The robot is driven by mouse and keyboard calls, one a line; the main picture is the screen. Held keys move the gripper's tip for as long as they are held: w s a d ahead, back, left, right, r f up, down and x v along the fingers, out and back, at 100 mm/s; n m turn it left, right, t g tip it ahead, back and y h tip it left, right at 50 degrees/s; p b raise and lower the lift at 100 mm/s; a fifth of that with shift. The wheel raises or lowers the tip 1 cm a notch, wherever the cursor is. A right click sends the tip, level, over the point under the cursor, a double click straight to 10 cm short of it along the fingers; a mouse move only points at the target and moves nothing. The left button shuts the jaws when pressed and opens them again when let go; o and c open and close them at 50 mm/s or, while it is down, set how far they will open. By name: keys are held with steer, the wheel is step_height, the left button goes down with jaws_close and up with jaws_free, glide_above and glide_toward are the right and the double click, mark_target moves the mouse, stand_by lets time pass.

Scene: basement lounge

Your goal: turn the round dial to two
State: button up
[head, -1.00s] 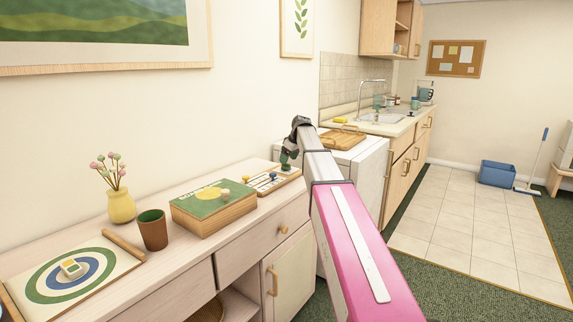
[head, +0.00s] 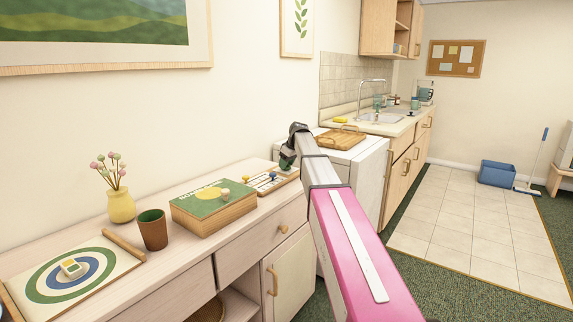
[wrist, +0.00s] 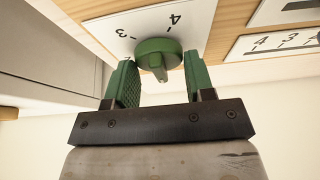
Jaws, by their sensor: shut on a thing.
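The round dial (wrist: 158,52) is green with a raised ridge and sits on a white plate with printed numbers (wrist: 120,30). A 3 and a 4 are readable in the wrist view; another mark by the left finger is partly hidden. The dial's ridge points toward the bottom of the wrist view. My gripper (wrist: 159,78) has its green fingers on either side of the dial and is shut on it. In the head view my gripper (head: 287,160) is at the right end of the control board (head: 268,183), and the dial is not clearly visible there.
The board lies on a long wooden sideboard (head: 150,270). A green-topped box (head: 213,205), a brown cup (head: 153,230), a yellow vase (head: 121,205) and a target board (head: 110,250) stand to its left. A white appliance (head: 365,180) is to the right.

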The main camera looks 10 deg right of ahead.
steer(key=shift+m, duration=0.3)
steer(key=m+h, duration=0.1)
steer(key=m, duration=0.1)
steer(key=shift+s+m+t, duration=0.1)
steer(key=shift+m+t, duration=0.2)
steer(key=shift+m, duration=0.1)
steer(key=m+h, duration=0.1)
steer(key=m, duration=0.2)
steer(key=shift+a+t, duration=0.15)
steer(key=shift+t, duration=0.25)
steer(key=m+h, duration=0.1)
steer(key=m, duration=0.3)
steer(key=shift+h, duration=0.4)
steer(key=shift+m+g+h, duration=0.3)
steer(key=shift+m+h, duration=0.3)
steer(key=shift+m, duration=1)
steer(key=o, duration=0.9)
